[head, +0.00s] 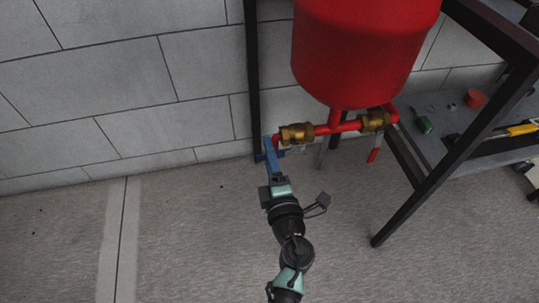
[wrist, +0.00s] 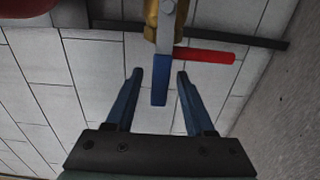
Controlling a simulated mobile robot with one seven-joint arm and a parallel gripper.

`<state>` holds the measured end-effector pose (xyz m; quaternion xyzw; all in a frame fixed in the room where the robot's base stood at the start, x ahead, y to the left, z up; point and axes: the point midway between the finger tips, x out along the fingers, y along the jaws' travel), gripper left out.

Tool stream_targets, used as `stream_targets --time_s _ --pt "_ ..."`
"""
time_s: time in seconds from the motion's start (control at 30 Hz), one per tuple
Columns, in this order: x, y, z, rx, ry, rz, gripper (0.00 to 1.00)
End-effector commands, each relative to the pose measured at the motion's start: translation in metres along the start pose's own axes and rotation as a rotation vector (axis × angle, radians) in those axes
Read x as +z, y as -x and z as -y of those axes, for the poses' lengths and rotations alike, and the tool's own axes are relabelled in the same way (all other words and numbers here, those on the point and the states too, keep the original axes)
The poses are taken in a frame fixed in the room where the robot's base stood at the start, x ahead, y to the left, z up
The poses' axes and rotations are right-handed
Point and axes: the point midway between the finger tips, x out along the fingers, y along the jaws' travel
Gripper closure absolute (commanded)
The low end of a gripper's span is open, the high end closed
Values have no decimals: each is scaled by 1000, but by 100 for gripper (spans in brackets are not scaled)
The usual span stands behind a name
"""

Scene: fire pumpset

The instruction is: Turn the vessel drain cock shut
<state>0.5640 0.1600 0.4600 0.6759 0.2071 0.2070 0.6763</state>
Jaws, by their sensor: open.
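The drain cock is a brass valve (head: 297,135) at the left end of the red pipe under the red vessel (head: 365,50). In the wrist view its brass body (wrist: 152,22) is at the top. Its blue lever (wrist: 160,85) points down the picture, roughly in line with the body. A red outlet pipe (wrist: 207,57) runs off to the right, crosswise to the lever. My gripper (wrist: 160,74) is open, one finger on each side of the lever, with a gap at both sides. In the head view my gripper (head: 270,152) is just below the valve's left end, hiding the lever partly.
A second brass valve (head: 375,121) with a hanging red lever (head: 374,155) is to the right. Black frame posts (head: 253,80) stand on both sides of the vessel. A grey shelf (head: 450,130) with small parts is at right. The floor at left is clear.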

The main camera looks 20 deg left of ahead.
Motion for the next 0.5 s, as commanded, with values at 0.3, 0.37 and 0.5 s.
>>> stream_targets --time_s 0.3,0.37,0.5 --pt "0 0 0 0 0 0 91" --pt "0 0 0 0 -1 0 100" --pt "0 1 0 0 -1 0 100"
